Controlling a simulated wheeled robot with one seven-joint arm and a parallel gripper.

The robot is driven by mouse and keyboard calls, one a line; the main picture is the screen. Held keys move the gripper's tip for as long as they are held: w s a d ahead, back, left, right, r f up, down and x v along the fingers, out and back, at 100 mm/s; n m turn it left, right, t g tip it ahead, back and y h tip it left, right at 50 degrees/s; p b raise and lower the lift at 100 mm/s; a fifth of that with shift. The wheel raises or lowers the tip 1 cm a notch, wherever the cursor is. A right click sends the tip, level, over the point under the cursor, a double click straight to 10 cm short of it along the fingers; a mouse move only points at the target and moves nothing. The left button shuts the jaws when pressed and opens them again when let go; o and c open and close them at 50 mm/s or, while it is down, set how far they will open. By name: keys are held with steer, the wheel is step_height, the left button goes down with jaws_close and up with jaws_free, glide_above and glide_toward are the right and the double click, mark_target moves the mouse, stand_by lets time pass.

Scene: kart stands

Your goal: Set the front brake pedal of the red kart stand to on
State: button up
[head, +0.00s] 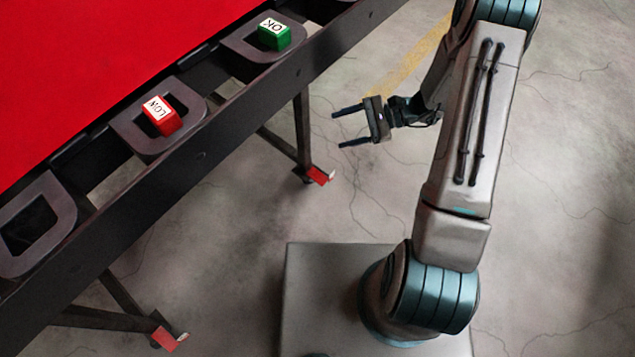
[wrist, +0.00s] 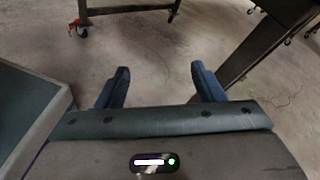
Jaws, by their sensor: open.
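The red kart stand has a red top (head: 90,60) and a dark frame (head: 190,170), running diagonally across the left of the head view. Two of its legs end in casters with red brake pedals: one pedal (head: 319,175) near the middle, another pedal (head: 168,338) at the bottom left. I cannot tell which is the front one, nor how either is set. My gripper (head: 338,129) is open and empty, pointing left, apart from the stand and above the floor in the picture. Its two fingers also show in the wrist view (wrist: 160,68).
Holders on the stand's side carry a red LOW block (head: 162,115) and a green OK block (head: 274,36); another holder (head: 40,225) is empty. The wrist view shows a leg with a red pedal (wrist: 72,30) and a dark frame (wrist: 265,40) at right. Concrete floor between is clear.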

step_height(320, 180, down, 23)
steer(key=w+d+m+t+y+b, duration=0.2)
steer(key=w+m+t+y+b, duration=0.1)
steer(key=m+t+b, duration=0.45)
steer(key=m+t+h+b, duration=0.3)
steer(key=m+t+b, duration=0.3)
glide_toward(309, 170)
steer(key=shift+g, duration=0.25)
steer(key=b+x, duration=0.4)
steer(key=x, duration=0.1)
steer(key=shift+w+a+r, duration=0.1)
steer(key=shift+w+r, duration=0.05)
steer(key=shift+w, duration=0.1)
